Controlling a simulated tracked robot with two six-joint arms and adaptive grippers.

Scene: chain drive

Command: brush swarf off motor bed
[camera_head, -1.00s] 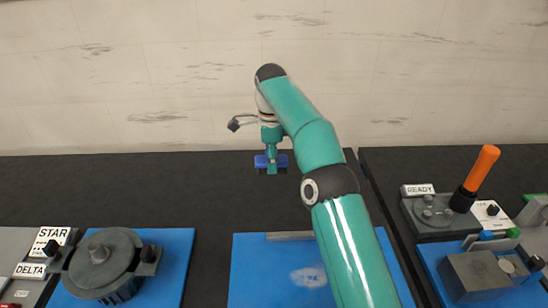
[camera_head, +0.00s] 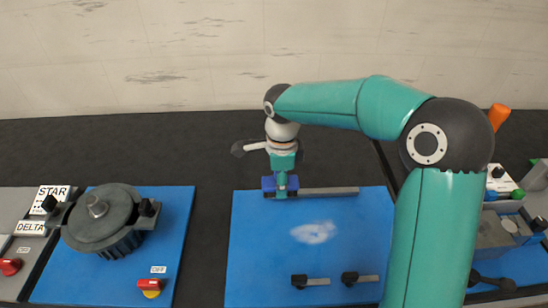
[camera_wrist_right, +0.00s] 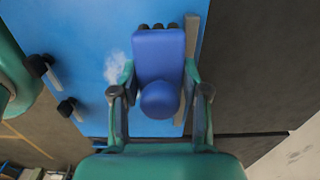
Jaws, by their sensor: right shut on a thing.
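The motor bed is a flat blue plate (camera_head: 252,262) with a grey bar (camera_head: 330,191) along its far edge. The swarf (camera_head: 313,232) is a pale, hazy patch on the plate; it also shows in the right wrist view (camera_wrist_right: 115,67). My right gripper (camera_head: 281,190) is shut on a blue brush, whose handle (camera_wrist_right: 160,65) lies between the fingers in the right wrist view, dark bristle ends beyond it. The brush is at the plate's far edge, left of and beyond the swarf. I cannot tell whether the bristles touch. My left gripper is not in view.
Two black-knobbed clamps (camera_head: 300,281) (camera_head: 350,278) sit on the plate's near part. Left stands a dark round motor-like unit (camera_head: 105,220) on another blue plate. Right, partly behind my arm, are controls and an orange handle (camera_head: 499,116). Dark bench behind the plate is clear.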

